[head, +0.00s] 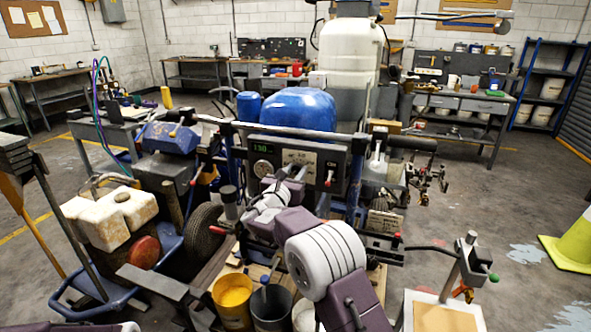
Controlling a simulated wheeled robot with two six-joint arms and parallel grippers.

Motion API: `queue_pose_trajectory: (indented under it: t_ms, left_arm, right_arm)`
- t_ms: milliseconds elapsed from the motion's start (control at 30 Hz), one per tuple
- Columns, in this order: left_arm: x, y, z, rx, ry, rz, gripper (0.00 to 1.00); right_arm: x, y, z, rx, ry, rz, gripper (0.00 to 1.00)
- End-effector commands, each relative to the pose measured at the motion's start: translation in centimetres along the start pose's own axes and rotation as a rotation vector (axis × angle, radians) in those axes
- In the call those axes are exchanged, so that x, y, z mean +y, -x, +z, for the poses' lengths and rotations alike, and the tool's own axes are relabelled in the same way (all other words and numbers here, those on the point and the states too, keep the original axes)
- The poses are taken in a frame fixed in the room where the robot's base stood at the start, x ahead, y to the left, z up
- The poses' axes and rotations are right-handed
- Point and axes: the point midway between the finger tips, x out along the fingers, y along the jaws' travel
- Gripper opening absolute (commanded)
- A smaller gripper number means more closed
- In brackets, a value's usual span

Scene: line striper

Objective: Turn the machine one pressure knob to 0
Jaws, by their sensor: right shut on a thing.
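The line striper's dark control panel (338,158) faces me in the middle of the head view, with a green-lit display (260,148) and a round gauge (263,168). A pale plate with dial markings (299,157) sits right of the gauge. My right gripper (291,171) reaches up to the panel just below this plate and is shut on the pressure knob. The knob is mostly hidden by the fingers, and its setting cannot be read. My left gripper is out of view; only a bit of my left arm shows at the bottom left edge.
A blue tank (300,109) sits behind the panel. A red-tipped lever (329,180) is close right of my gripper. Buckets, one with yellow paint (232,293), stand below. A post with a green knob (470,262) is at right. Open floor lies farther right.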

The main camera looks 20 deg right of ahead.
Motion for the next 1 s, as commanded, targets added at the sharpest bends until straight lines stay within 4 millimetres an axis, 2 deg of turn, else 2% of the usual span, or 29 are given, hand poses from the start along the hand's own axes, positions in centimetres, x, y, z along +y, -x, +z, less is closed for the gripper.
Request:
queue_pose_trajectory:
  t_ms: [600,633,700,1000]
  left_arm:
    - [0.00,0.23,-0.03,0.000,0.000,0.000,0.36]
    - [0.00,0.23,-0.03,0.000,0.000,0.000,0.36]
    - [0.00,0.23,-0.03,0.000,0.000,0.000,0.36]
    - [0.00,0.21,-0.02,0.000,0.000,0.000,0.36]
  right_arm:
    - [0.02,0.04,-0.43,0.007,0.039,0.001,0.00]
    - [0.02,0.04,-0.43,0.007,0.039,0.001,0.39]
    - [0.02,0.03,-0.36,0.006,0.038,0.001,0.52]
    - [0.04,0.19,-0.17,0.003,0.036,0.001,0.52]
